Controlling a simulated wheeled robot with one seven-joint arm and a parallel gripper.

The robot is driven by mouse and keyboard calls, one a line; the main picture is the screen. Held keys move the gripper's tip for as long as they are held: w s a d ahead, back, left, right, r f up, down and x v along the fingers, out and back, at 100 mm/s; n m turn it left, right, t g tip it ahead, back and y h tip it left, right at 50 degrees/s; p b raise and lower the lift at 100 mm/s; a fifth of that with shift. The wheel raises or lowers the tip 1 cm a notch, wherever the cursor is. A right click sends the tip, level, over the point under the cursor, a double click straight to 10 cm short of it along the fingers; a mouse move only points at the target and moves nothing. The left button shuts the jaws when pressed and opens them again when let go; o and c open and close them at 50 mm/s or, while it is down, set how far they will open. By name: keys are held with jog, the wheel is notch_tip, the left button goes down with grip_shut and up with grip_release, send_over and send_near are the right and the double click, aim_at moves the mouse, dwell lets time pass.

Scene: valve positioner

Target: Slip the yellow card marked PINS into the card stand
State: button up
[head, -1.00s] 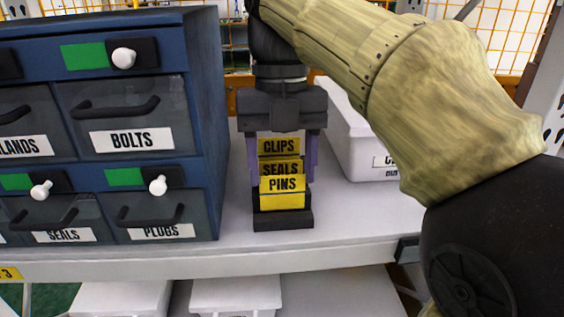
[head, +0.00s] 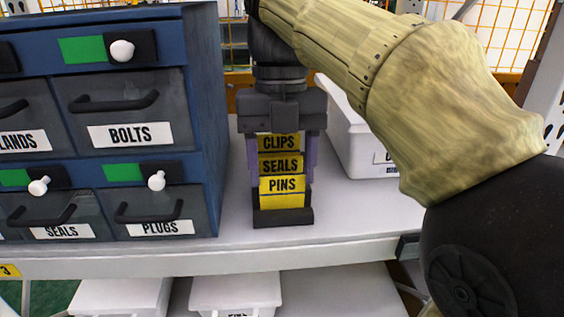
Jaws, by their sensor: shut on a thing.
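The yellow card marked PINS (head: 282,185) is upright at the front of the black card stand (head: 283,218). Its lower part meets the stand's front lip; I cannot tell how deep it sits. Behind it, stepped upward, are the yellow cards SEALS (head: 280,166) and CLIPS (head: 279,143). My gripper (head: 282,172) points down over the stand, with one purple finger at each side of the cards. It is shut on the PINS card; the finger ends are partly hidden.
A blue drawer cabinet (head: 215,120) stands close at the left, with a narrow gap to the stand. A white bin (head: 355,150) stands behind right. The shelf's front edge (head: 250,262) lies just before the stand. My arm covers the right side.

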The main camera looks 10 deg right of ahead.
jog(key=shift+f, duration=0.25)
jog(key=o, duration=1.1)
